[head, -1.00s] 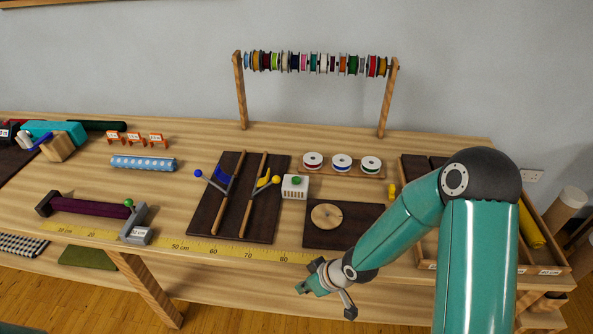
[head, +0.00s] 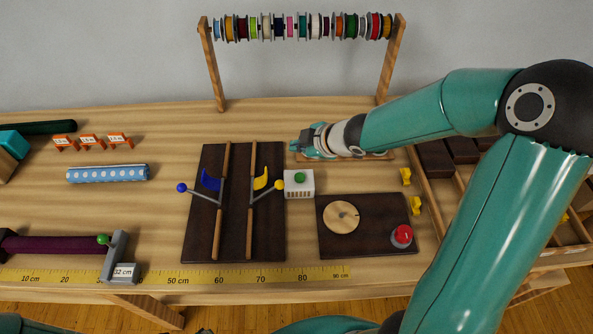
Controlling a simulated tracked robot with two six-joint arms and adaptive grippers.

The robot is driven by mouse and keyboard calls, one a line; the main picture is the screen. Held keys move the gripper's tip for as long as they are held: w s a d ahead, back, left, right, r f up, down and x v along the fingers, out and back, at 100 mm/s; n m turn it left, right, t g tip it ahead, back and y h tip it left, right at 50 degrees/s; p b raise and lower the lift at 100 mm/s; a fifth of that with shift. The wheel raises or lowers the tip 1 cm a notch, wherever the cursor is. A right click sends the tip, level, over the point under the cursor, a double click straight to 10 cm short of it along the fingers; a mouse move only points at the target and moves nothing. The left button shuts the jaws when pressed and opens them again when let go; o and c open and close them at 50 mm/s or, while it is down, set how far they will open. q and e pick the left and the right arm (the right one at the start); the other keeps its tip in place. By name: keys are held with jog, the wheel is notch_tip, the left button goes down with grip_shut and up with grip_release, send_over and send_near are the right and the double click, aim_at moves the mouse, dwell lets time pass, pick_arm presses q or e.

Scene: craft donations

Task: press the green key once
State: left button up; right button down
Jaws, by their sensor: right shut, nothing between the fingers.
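The green key (head: 300,178) is a round green button on top of a small white box (head: 299,190) with a slotted front. The box stands at the right edge of a dark board. My right gripper (head: 298,149) is shut and empty, with its fingers pointing left. In the picture it is just behind the green key, apart from it; its height over the table is hard to tell. My left gripper is not in view.
The dark board (head: 236,235) carries two wooden rods and levers with blue and yellow balls. A second board (head: 375,240) holds a wooden disc (head: 341,217) and a red button (head: 402,234). A spool rack (head: 212,75) stands behind.

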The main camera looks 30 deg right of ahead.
aim_at(301, 178)
jog(key=f+b, duration=0.8)
jog(key=b, duration=0.1)
jog(key=shift+s+d+f, duration=0.2)
jog(key=shift+d+f, duration=0.1)
jog(key=shift+f, duration=0.1)
jog(key=shift+f, duration=0.15)
dwell(1.1)
jog(key=shift+f+b, duration=0.25)
jog(key=shift+b, duration=0.05)
jog(key=shift+s+f+b, duration=0.1)
jog(key=shift+f+b, duration=0.35)
jog(key=shift+f, duration=0.05)
dwell(0.6)
jog(key=shift+r, duration=0.1)
jog(key=shift+r+p, duration=0.85)
jog(key=shift+p, duration=0.1)
